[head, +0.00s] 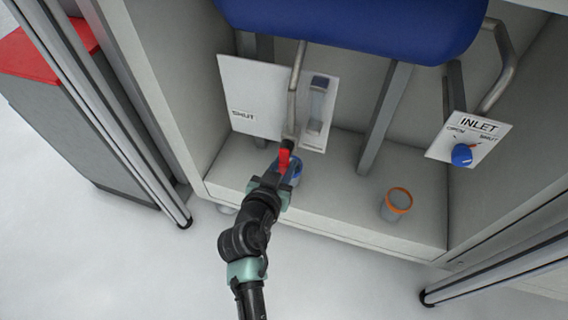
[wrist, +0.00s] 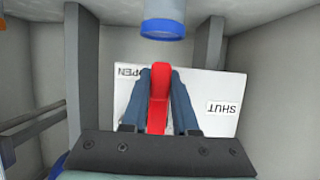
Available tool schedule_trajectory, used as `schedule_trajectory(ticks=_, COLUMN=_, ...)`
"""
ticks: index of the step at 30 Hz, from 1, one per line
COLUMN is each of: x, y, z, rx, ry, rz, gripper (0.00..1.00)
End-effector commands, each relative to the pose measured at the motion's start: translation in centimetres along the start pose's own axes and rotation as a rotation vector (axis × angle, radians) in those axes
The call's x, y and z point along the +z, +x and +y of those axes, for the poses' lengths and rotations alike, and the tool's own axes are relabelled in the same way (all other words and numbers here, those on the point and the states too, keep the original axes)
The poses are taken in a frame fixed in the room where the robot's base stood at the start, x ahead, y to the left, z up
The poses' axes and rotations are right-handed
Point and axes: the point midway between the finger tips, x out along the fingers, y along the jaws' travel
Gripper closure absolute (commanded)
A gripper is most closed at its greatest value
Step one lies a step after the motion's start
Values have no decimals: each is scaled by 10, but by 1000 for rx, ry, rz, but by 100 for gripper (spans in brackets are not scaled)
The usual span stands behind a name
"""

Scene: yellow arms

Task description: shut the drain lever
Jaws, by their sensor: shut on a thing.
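The red drain lever (head: 284,160) is at the lower end of a metal pipe, in front of a white panel (head: 238,82). My gripper (wrist: 159,80) is shut on the red lever (wrist: 159,98), one dark finger on each side. In the wrist view the panel's lettering is upside down, with the OPEN label (wrist: 128,72) just left of the lever and the SHUT label (wrist: 223,108) farther right. In the head view the SHUT label (head: 243,115) is left of the lever. The lever's pivot is hidden by my gripper.
A blue-rimmed cup (wrist: 162,22) stands close to the lever. An orange-rimmed cup (head: 397,203) stands on the cabinet floor at right. A blue tank (head: 350,25) hangs above. An INLET panel (head: 468,138) with a blue knob is at right. Grey struts stand behind.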

Motion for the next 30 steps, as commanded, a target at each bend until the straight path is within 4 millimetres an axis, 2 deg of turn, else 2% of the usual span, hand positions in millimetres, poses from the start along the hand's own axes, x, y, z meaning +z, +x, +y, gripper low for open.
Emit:
schedule_trajectory(ticks=11, x=1, y=0, z=-6, rx=-48, ry=116, rz=-1, gripper=100)
schedule_trajectory(ticks=30, x=-8, y=-4, z=-29, rx=-271, ry=656, rz=-3, gripper=100)
